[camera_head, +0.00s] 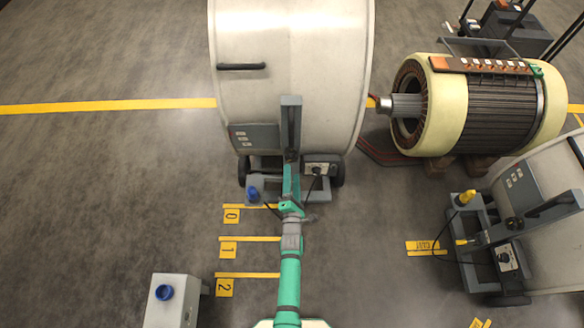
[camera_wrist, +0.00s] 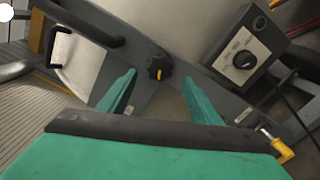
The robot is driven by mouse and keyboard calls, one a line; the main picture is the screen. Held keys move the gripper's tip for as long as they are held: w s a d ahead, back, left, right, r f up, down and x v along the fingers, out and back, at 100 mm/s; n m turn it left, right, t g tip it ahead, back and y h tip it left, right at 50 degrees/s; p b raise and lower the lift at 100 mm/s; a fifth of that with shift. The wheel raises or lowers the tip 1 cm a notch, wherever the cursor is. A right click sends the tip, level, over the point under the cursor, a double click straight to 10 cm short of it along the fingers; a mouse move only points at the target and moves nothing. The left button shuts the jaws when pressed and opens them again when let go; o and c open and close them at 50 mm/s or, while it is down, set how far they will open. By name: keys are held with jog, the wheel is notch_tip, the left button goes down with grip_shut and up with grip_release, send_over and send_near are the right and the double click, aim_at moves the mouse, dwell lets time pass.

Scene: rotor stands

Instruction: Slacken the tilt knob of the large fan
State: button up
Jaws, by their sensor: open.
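The large fan (camera_head: 290,60) is a wide pale drum on a grey wheeled stand in the middle of the head view. Its tilt knob (camera_wrist: 158,67), black and lobed with a yellow mark, sits on a grey bar in the wrist view. My gripper (camera_wrist: 160,77) has two green fingers spread apart, one on each side of the knob as seen from the wrist. No contact with the knob shows, and the distance left in depth is unclear. In the head view my gripper (camera_head: 291,164) is at the fan's stand; my arm hides the knob there.
A control box with a dial (camera_wrist: 244,57) is right of the knob, with a cable near it. A yellow-handled fitting (camera_wrist: 277,144) is at lower right. A second fan (camera_head: 540,220) and a motor (camera_head: 480,108) stand at right.

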jog(key=s, duration=0.4)
jog(key=shift+s, duration=0.3)
dwell(0.3)
jog(key=s+a+r+m+g, duration=0.1)
jog(key=s+r+m, duration=0.2)
jog(key=s+m, duration=0.5)
jog(key=s+a+r+m, duration=0.1)
jog(key=s+r+m, duration=0.2)
jog(key=s, duration=0.9)
jog(key=s+d+r+m+g, duration=0.1)
jog(key=s+d+r+m, duration=0.1)
jog(key=s+r+m, duration=0.9)
jog(key=s+r, duration=0.3)
jog(key=r, duration=0.3)
jog(key=shift+r+m+g, duration=0.2)
jog(key=shift+m+g, duration=0.1)
